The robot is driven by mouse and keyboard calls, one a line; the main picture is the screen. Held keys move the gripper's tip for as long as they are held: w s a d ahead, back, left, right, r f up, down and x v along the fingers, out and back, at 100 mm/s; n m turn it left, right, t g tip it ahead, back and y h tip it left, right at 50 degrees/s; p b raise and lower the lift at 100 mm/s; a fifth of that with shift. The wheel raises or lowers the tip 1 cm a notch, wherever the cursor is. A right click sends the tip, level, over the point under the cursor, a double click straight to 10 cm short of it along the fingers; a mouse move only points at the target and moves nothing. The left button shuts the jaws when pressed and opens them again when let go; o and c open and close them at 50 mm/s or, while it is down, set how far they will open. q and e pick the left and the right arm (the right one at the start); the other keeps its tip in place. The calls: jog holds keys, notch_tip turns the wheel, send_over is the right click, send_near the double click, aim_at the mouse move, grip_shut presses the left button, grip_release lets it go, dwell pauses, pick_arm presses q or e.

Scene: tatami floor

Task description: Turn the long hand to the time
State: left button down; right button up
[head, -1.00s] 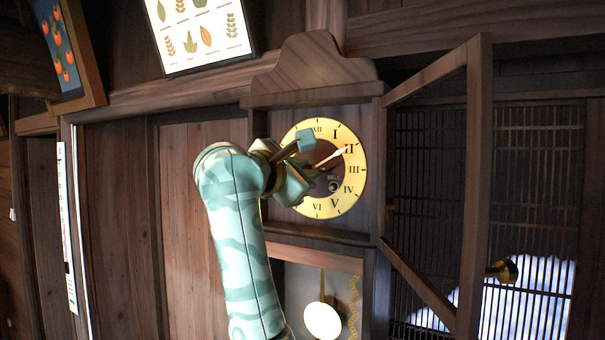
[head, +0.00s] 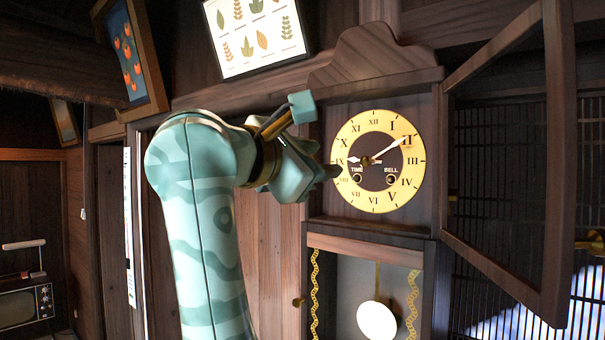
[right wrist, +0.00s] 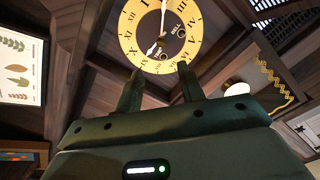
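The round yellow clock face (head: 413,172) sits in a dark wooden wall clock. Its long white hand (head: 392,148) points at about II. The short hand (head: 354,160) points left, at about IX. Two holes marked TIME and BELL lie below the centre. My right gripper (head: 318,140) is open and empty, just left of the face; one dark fingertip overlaps the face's left rim in the picture. In the right wrist view, the two fingers (right wrist: 159,92) stand apart below the face (right wrist: 190,45), with nothing between them. My left gripper is not in view.
The clock's framed door (head: 556,150) stands open to the right. A pendulum (head: 376,322) hangs in the lower case. A leaf picture (head: 256,35) and a fruit picture (head: 131,58) hang at upper left. An old television (head: 25,305) stands at far left.

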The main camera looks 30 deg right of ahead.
jog(key=shift+v, duration=1.55)
